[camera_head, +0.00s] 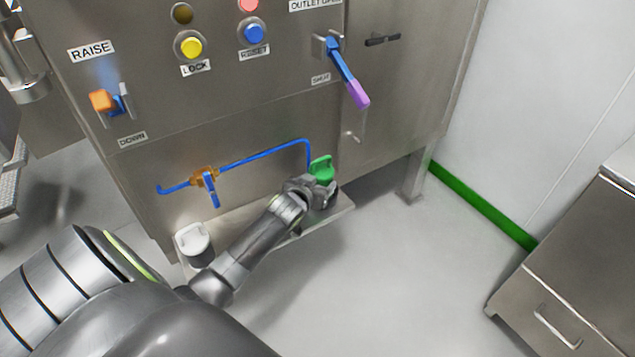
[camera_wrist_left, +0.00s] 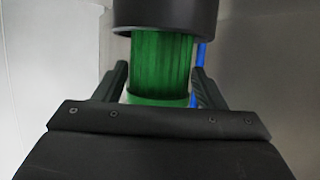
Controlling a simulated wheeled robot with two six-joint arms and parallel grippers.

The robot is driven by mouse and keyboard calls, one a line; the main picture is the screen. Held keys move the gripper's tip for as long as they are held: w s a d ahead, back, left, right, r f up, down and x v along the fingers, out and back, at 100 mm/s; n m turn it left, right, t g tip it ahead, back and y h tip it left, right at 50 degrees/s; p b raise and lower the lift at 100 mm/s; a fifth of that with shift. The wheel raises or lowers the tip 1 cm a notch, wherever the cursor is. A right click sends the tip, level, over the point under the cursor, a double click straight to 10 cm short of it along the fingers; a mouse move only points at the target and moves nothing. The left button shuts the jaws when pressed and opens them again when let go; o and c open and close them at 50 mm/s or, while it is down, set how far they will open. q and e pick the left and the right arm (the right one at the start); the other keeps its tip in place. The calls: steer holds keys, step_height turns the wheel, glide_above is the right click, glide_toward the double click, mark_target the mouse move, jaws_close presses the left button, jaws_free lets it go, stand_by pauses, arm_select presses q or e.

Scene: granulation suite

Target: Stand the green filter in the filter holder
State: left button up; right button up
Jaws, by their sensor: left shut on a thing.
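The green filter (camera_head: 322,166) is upright at the right end of the low shelf on the machine front. My left gripper (camera_head: 318,190) is at it and shut on it. In the left wrist view the filter's ribbed green body (camera_wrist_left: 161,62) lies between the two fingers (camera_wrist_left: 160,88). A dark round cup (camera_wrist_left: 165,14), which looks like the filter holder, overlaps the far end of the body. I cannot tell how deep the filter sits in it. The holder is mostly hidden by my gripper in the head view. My right gripper is not in view.
A white-topped container (camera_head: 193,241) stands at the shelf's left end. A blue pipe (camera_head: 265,153) with an orange valve (camera_head: 203,177) runs above the shelf (camera_head: 340,211). The floor in front is clear. A steel cabinet (camera_head: 570,270) stands at right.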

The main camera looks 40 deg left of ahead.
arm_select(q)
steer(key=shift+f, duration=0.4)
steer(key=o, duration=1.1)
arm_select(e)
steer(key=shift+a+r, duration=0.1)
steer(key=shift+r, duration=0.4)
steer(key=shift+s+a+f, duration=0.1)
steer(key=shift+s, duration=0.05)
arm_select(q)
steer(key=shift+r, duration=0.5)
steer(key=p+v, duration=0.3)
steer(key=v, duration=0.9)
steer(key=shift+r, duration=0.2)
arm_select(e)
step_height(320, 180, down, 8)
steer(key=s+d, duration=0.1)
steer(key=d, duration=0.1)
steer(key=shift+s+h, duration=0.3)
